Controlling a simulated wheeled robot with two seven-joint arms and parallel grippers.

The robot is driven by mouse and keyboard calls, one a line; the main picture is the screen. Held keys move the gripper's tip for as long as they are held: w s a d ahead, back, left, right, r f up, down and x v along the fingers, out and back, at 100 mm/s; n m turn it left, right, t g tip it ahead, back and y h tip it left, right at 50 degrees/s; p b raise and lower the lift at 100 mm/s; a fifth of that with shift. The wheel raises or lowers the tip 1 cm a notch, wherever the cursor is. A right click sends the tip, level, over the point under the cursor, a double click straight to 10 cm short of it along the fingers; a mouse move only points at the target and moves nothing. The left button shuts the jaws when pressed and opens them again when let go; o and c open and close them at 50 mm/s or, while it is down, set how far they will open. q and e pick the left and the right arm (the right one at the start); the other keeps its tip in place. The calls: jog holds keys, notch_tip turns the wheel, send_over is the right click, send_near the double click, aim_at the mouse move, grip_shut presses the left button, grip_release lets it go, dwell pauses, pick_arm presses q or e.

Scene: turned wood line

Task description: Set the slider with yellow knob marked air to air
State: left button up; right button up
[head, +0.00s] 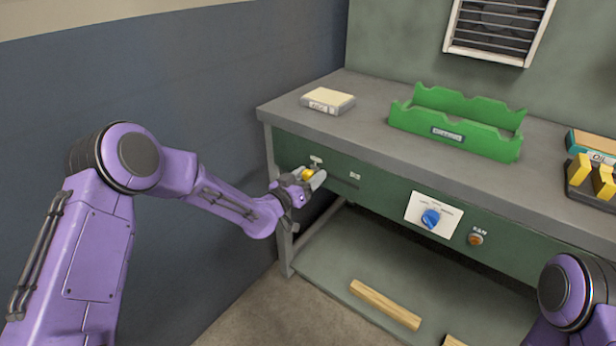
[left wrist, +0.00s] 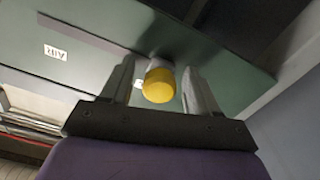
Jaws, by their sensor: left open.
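The slider's yellow knob (head: 307,175) is on the green front panel of the bench, at the panel's left end. It also shows in the left wrist view (left wrist: 158,86). A dark slot runs from the knob to the right in the head view. A small white label (head: 355,176) is near the slot's right end; in the left wrist view a label (left wrist: 54,52) reads AIR, upside down. My left gripper (head: 312,178) is open, with its fingers on either side of the knob and small gaps showing. My right gripper is out of view.
A blue rotary knob (head: 431,218) on a white plate and an orange button (head: 476,238) are farther right on the panel. A green tray (head: 458,130), a pale block (head: 328,100) and yellow blocks (head: 579,168) are on the bench top. A wooden bar (head: 385,304) lies below.

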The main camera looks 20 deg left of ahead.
aim_at(356, 188)
pick_arm(q)
grip_shut()
jog(key=s+d, duration=0.1)
jog(key=d, duration=0.2)
jog(key=s+d, duration=0.1)
jog(key=d, duration=0.3)
jog(key=s+d, duration=0.2)
jog(key=d, duration=0.2)
jog(key=shift+d, duration=0.1)
jog(key=shift+s+d, duration=0.15)
jog(key=shift+d, duration=0.05)
jog(key=shift+c, duration=1.3)
grip_release()
jog(key=shift+d, duration=0.1)
jog(key=shift+o, duration=1.3)
jog(key=shift+d, duration=0.1)
